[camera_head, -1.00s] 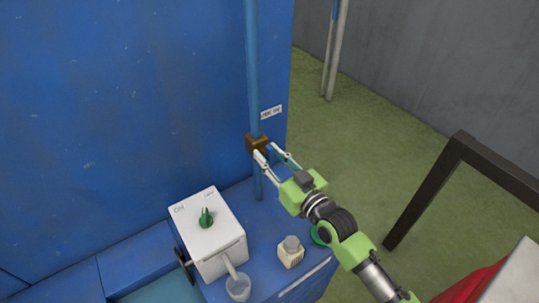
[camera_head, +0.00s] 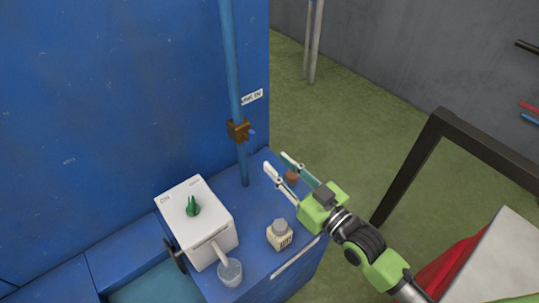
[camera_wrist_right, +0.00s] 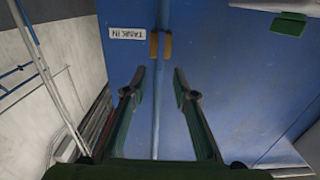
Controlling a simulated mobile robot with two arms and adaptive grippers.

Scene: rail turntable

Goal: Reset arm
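My right gripper (camera_head: 278,168) is green with two slim fingers held apart and nothing between them. It hangs over the blue cabinet top, to the right of the blue vertical pipe (camera_head: 232,70) and apart from it. In the right wrist view the open fingers (camera_wrist_right: 159,75) point toward the pipe and the brown block (camera_wrist_right: 160,45). My left gripper is not in view.
A white box with a green knob (camera_head: 193,206) stands on the blue cabinet (camera_head: 262,205). A dark frame (camera_head: 410,165) rises at the right. Green floor is open behind.

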